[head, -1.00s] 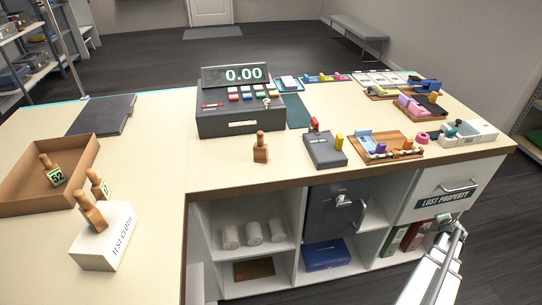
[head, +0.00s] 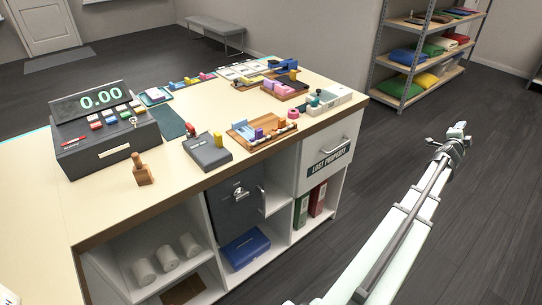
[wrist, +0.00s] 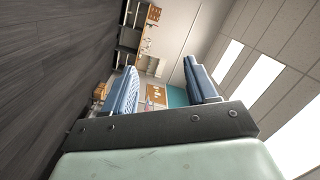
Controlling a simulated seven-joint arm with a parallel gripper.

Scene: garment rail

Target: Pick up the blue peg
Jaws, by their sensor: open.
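Several small blue pieces lie on the counter in the head view, and I cannot tell which is the blue peg. A darker blue piece (head: 287,66) is farther back. More small coloured pieces, some blue, lie in a row (head: 190,81) behind the till. My gripper (head: 460,130) is over the floor, right of the counter and well away from it. In the wrist view its two blue ribbed fingers (wrist: 162,88) stand apart with nothing between them.
A till (head: 107,138), a wooden stamp (head: 141,170) and a grey card terminal (head: 208,152) stand on the counter (head: 185,188). A shelf with coloured bags (head: 425,55) stands behind right. The floor between is clear.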

